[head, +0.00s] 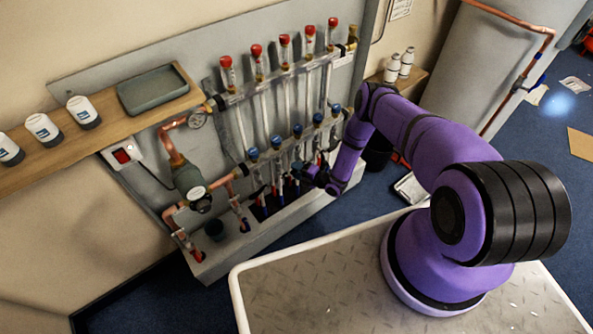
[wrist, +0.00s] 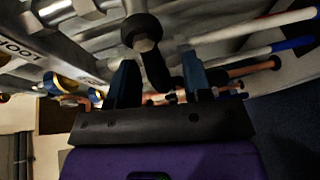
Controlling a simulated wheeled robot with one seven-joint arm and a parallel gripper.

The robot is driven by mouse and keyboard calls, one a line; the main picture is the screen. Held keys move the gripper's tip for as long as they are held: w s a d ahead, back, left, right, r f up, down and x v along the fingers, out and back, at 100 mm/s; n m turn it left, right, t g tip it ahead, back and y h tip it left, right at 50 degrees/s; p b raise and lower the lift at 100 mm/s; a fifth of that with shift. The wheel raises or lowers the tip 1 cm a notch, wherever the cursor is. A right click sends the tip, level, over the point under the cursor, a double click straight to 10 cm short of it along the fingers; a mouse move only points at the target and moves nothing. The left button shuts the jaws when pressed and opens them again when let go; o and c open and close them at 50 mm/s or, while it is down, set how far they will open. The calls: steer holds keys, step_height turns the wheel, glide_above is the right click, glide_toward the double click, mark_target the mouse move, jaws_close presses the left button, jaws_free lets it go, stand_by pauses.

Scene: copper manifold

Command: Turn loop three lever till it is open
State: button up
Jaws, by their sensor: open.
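The copper and steel manifold (head: 290,75) is on a grey backboard, with red caps along its upper bar and blue caps along its lower bar. My gripper (head: 316,172) is at the lower bar's right part in the head view. In the wrist view my gripper (wrist: 160,66) is open, with a dark lever (wrist: 157,65) between its two fingers. The lever hangs from a round hub with a metal nut. I cannot tell whether either finger touches it. Labels beside the bar are cut off, so the loop number cannot be read. In the head view my arm and gripper hide this lever.
White and blue-ended pipes (wrist: 255,30) run close to my gripper's right in the wrist view. A pump (head: 190,183) and a wooden shelf (head: 60,150) with a grey tray (head: 153,90) and white containers are left of the manifold. A grey trough (head: 245,240) runs below.

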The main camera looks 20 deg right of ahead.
steer(key=shift+w+a, duration=0.15)
jaws_close()
